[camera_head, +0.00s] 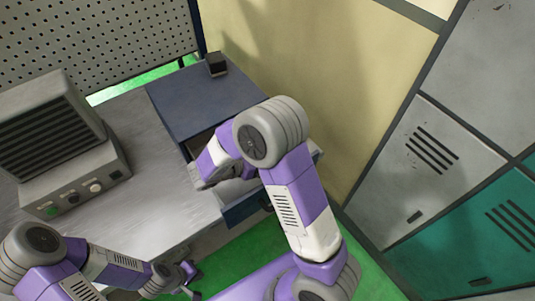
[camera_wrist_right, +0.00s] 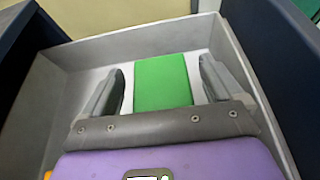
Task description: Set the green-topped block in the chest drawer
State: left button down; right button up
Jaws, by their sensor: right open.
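The green-topped block (camera_wrist_right: 162,84) lies inside the pulled-out, grey-lined chest drawer (camera_wrist_right: 55,70) in the right wrist view. My right gripper (camera_wrist_right: 163,68) is down in the drawer with its fingers spread, one on each side of the block, with gaps visible between. In the head view the dark blue chest (camera_head: 195,97) stands on the bench, and its open drawer (camera_head: 243,208) is partly covered by my right arm, which also hides the block. My left gripper (camera_head: 193,280) is low at the front of the bench, empty, its fingers apart.
A small dark block (camera_head: 216,65) sits on top of the chest. A grey vented machine with knobs (camera_head: 75,180) stands on the bench at left. A perforated panel (camera_head: 90,35) is behind, and lockers (camera_head: 425,150) stand at right. The bench middle (camera_head: 155,195) is clear.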

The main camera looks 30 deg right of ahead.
jog(key=p+v, duration=0.1)
jog(key=v, duration=1)
jog(key=shift+a+p, duration=0.2)
jog(key=shift+p, duration=0.15)
